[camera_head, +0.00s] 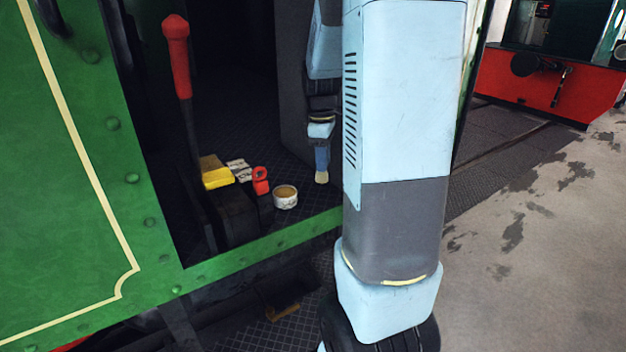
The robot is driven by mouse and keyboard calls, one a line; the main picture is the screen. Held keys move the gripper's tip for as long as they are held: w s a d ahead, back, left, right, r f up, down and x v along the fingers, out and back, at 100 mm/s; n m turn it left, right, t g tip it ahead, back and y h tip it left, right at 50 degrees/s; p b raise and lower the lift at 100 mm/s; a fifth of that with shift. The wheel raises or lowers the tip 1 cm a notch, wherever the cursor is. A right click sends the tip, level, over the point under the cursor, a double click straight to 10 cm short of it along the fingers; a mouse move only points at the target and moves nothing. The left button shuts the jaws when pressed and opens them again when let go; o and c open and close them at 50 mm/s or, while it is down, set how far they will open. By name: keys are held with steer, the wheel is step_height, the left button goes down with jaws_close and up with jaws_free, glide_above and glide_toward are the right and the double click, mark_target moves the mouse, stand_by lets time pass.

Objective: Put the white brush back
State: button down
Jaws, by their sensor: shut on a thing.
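My gripper (321,147) hangs pointing down in the tram's doorway and is shut on the brush (321,177). The brush's pale bristles point down below the jaws, and its upper part is hidden or too small to make out. It hangs to the right of a small round white pot (285,198) with a tan inside, apart from it in the picture. I cannot tell how high the bristles are above the floor.
A red object (260,181), a yellow block (217,178) and patterned white pieces (239,169) lie left of the pot. My arm covers the right of the doorway.

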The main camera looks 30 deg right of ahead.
steer(key=shift+w+d+f, duration=0.4)
steer(key=shift+w+f, duration=0.8)
steer(key=shift+w, duration=0.05)
steer(key=shift+w+d+f, duration=0.45)
steer(key=shift+w+f, duration=0.8)
steer(key=shift+w, duration=0.05)
steer(key=shift+w+d+f, duration=0.4)
steer(key=shift+w+f, duration=0.8)
steer(key=shift+w, duration=0.05)
steer(key=shift+w+f, duration=0.1)
steer(key=shift+f, duration=1.5)
steer(key=c, duration=0.9)
jaws_free()
